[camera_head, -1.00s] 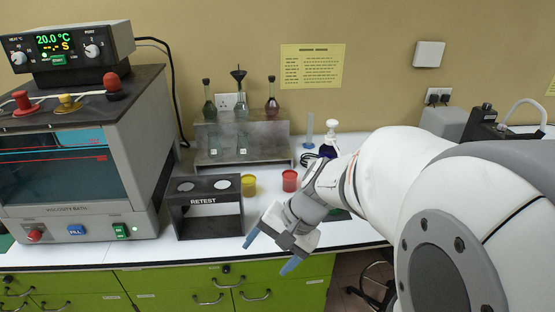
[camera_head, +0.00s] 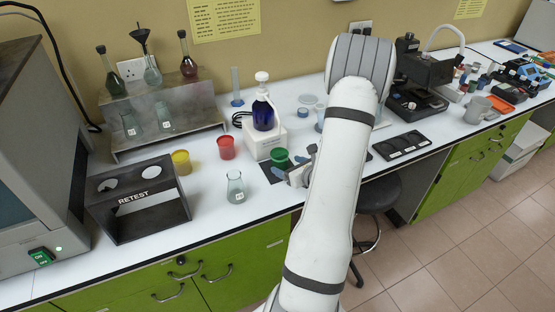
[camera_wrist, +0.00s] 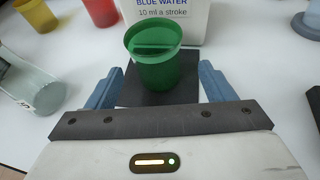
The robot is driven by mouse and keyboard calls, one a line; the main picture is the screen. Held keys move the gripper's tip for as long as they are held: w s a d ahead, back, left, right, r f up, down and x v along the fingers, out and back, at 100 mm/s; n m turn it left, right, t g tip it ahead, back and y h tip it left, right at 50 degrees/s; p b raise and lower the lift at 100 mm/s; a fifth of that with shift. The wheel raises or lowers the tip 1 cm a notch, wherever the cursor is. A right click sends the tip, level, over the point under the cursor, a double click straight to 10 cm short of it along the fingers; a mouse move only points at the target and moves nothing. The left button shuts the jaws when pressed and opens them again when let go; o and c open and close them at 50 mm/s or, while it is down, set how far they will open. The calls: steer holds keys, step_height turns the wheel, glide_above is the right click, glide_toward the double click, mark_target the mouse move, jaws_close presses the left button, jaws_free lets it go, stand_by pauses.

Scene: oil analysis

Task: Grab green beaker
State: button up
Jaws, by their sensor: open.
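The green beaker (camera_head: 279,157) stands upright on a dark mat (camera_head: 272,174) in front of the white dispenser block. In the wrist view the green beaker (camera_wrist: 155,55) is large, with its open top showing, between and a little beyond my two blue fingers. My gripper (camera_wrist: 157,88) is open, with one finger on each side of the beaker and visible gaps to it. In the head view my gripper (camera_head: 290,172) is low at the beaker's front right, partly hidden by my arm.
A glass flask (camera_head: 236,188) stands left of the gripper. Red (camera_head: 226,148) and yellow (camera_head: 181,162) beakers stand farther left, near the black RETEST stand (camera_head: 140,205). A blue bottle (camera_head: 263,115) tops the white block (camera_head: 264,141) behind the beaker.

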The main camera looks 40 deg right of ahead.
mark_target(277, 162)
steer(key=shift+w+a+f, duration=0.1)
steer(key=shift+w+a, duration=0.05)
steer(key=shift+w, duration=0.4)
steer(key=shift+p+x, duration=1.2)
steer(key=shift+x, duration=1.5)
steer(key=shift+f, duration=0.15)
steer(key=c, duration=1.2)
